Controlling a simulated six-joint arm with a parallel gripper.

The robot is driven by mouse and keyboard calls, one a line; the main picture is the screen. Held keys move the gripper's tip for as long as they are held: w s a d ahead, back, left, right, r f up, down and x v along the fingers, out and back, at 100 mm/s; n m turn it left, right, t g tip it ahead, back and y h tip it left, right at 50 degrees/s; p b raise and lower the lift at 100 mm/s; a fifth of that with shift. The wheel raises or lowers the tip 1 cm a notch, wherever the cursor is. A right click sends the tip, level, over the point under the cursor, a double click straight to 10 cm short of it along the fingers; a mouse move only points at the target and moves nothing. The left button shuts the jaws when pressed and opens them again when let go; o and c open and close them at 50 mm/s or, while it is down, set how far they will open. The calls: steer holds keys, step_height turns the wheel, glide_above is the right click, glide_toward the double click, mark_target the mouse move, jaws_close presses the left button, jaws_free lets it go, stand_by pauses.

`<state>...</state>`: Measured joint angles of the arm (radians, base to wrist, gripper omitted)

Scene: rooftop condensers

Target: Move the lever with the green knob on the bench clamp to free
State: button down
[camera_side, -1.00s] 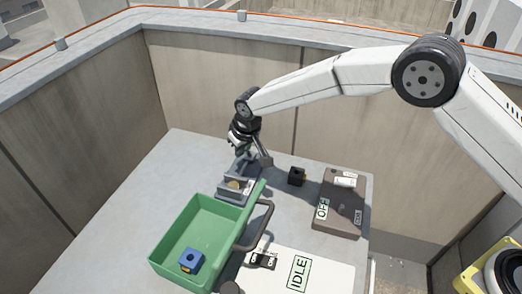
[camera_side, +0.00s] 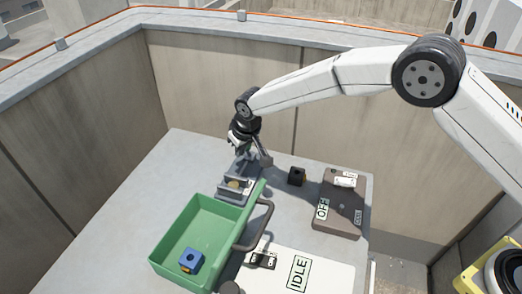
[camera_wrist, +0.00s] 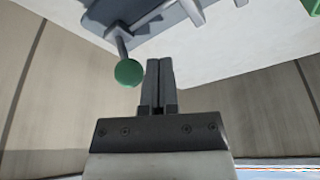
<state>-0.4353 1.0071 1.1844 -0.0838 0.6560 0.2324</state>
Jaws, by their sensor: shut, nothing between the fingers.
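The grey bench clamp (camera_side: 236,188) stands on the bench behind the green bin. In the wrist view, part of the clamp shows at the top (camera_wrist: 150,14), upside down to the eye. Its lever ends in a round green knob (camera_wrist: 128,72). My gripper (camera_wrist: 158,64) is shut and empty, with its fingers just right of the knob in that view. In the side view my gripper (camera_side: 240,150) is at the clamp's back end, and the knob cannot be made out.
A green bin (camera_side: 166,246) with a blue block (camera_side: 191,260) in it stands in front of the clamp. A small black block (camera_side: 297,176) and a brown box marked OFF (camera_side: 345,200) are to the right. A white panel marked IDLE (camera_side: 325,277) lies in front. Walls stand behind the bench.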

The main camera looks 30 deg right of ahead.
steer(key=shift+w+d, duration=0.6)
stand_by(0.6)
steer(key=shift+w+d+f, duration=0.1)
steer(key=shift+w+d, duration=0.1)
steer(key=shift+d, duration=0.05)
steer(key=shift+w+d, duration=0.15)
steer(key=shift+d, duration=0.05)
steer(key=shift+w+d, duration=0.65)
steer(key=shift+w, duration=0.1)
steer(key=shift+s+a, duration=0.2)
stand_by(0.5)
steer(key=shift+s+a, duration=0.2)
steer(key=shift+a, duration=0.05)
steer(key=shift+r, duration=0.25)
